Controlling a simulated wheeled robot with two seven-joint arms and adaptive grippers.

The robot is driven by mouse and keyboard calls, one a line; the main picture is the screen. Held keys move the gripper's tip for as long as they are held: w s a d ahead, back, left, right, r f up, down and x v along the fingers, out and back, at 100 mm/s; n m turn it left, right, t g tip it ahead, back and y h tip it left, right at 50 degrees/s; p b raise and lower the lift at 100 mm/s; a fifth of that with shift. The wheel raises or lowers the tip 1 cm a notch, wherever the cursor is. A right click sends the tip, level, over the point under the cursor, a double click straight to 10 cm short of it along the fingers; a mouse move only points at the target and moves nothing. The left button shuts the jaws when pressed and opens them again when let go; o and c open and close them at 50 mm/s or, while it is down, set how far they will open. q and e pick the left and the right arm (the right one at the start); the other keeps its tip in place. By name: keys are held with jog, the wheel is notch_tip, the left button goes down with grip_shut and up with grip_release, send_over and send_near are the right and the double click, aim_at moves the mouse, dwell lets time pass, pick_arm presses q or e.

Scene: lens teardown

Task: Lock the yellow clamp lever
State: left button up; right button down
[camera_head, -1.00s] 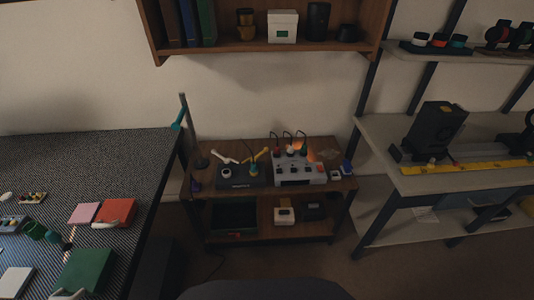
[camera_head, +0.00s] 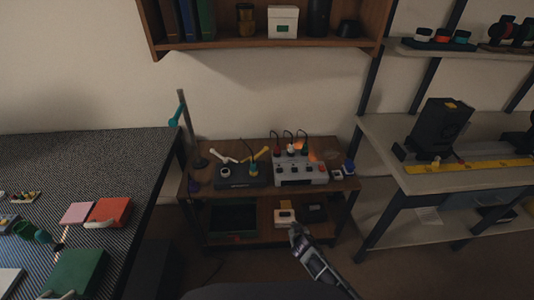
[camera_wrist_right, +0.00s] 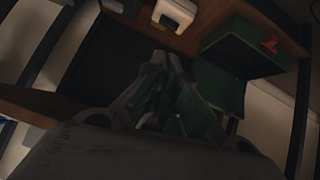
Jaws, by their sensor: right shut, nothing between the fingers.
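A small yellow angled piece (camera_head: 262,154) lies on the wooden cart in the head view, and a small yellow upright part (camera_head: 436,161) stands by the yellow rail (camera_head: 465,166) on the right bench. I cannot tell which is the clamp lever, or its position. My right gripper (camera_head: 296,231) is shut and empty, in front of the cart's lower shelf and well away from both. In the right wrist view its fingers (camera_wrist_right: 166,88) are together over a dark area, with no yellow lever in sight.
The cart's top (camera_head: 320,150) holds a grey box with knobs (camera_head: 298,171) and a dark unit (camera_head: 240,174). A white box (camera_head: 284,217) sits on its lower shelf. A black device (camera_head: 438,128) stands on the right bench. A textured table (camera_head: 100,165) fills the left.

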jog(key=w+a+r+t, duration=0.1)
jog(key=w+a+r, duration=0.1)
jog(key=r, duration=0.2)
jog(key=w+a+r+t+b, duration=0.1)
jog(key=w+a+r, duration=0.1)
jog(key=w+r, duration=0.1)
jog(key=w+a+r+t, duration=0.1)
jog(key=w+r, duration=0.2)
jog(key=r, duration=0.3)
jog(key=shift+w+a+y, duration=0.25)
jog(key=shift+a+y, duration=0.05)
jog(key=shift+a, duration=0.1)
pick_arm(q)
jog(key=w+d, duration=0.1)
jog(key=w+b, duration=0.1)
jog(key=shift+w+d+f, duration=0.3)
jog(key=shift+w+d, duration=0.05)
pick_arm(e)
notch_tip(320, 180, up, 14)
jog(key=m+t, duration=0.1)
jog(key=t, duration=0.2)
send_over(282, 193)
jog(key=a, duration=0.6)
jog(key=shift+w+d+r+y, duration=0.2)
jog(key=shift+w+y, duration=0.1)
jog(key=shift+w, duration=0.1)
pick_arm(q)
jog(key=shift+w, duration=0.1)
pick_arm(e)
jog(key=shift+f, duration=0.1)
